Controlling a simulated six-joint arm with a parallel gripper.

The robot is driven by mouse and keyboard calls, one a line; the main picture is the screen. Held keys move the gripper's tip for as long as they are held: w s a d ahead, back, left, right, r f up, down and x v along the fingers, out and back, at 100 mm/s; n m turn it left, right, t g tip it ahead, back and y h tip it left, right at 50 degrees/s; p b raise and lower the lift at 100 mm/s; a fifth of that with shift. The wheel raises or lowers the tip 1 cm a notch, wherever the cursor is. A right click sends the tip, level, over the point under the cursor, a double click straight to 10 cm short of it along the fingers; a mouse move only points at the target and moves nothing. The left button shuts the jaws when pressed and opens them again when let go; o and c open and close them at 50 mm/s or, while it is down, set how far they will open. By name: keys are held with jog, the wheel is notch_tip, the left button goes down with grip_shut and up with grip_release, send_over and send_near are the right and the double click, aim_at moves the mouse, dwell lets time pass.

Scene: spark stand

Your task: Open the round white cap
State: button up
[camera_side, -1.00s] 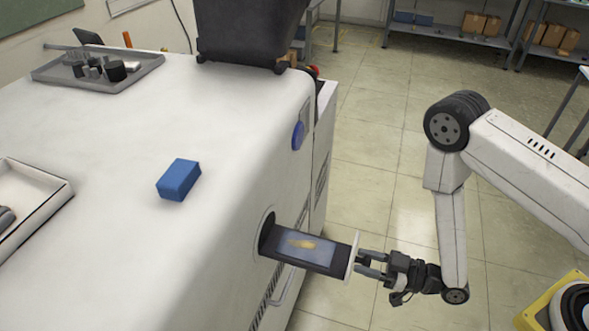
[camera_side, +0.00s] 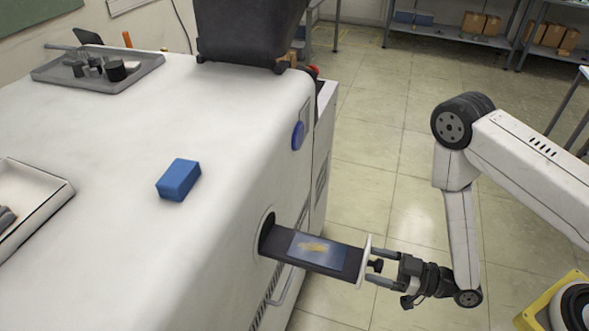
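The round white cap (camera_side: 364,261) is seen nearly edge-on, out in front of the white machine's side. It is fixed to the outer end of a dark tray (camera_side: 318,254) that sticks out of a round opening (camera_side: 267,233). A small dark knob (camera_side: 375,266) stands on the cap's outer face. My gripper (camera_side: 376,267) is to the right of the cap, with its fingers spread above and below the knob. The fingers look apart from the knob, though the exact gap is hard to tell.
A blue block (camera_side: 178,180) lies on the machine top (camera_side: 110,200). A grey tray with dark parts (camera_side: 98,68) is at the back left. A blue button (camera_side: 298,135) is on the machine's side above the opening. Open floor (camera_side: 410,180) lies to the right.

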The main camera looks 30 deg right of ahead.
jog(key=shift+d, duration=0.1)
jog(key=v, duration=0.7)
jog(key=shift+s+d, duration=0.2)
jog(key=shift+s, duration=0.1)
dwell(0.5)
jog(key=shift+w, duration=0.1)
dwell(0.4)
jog(key=w+d+r+g+h, duration=0.2)
jog(key=w+d+g+h, duration=0.3)
jog(key=w+d+h, duration=0.35)
jog(key=s+r+m+g+h, duration=0.4)
jog(key=r+m, duration=0.5)
jog(key=r, duration=0.4)
jog(key=shift+s+d+g, duration=0.2)
jog(key=shift+d+g, duration=0.25)
jog(key=shift+g, duration=0.15)
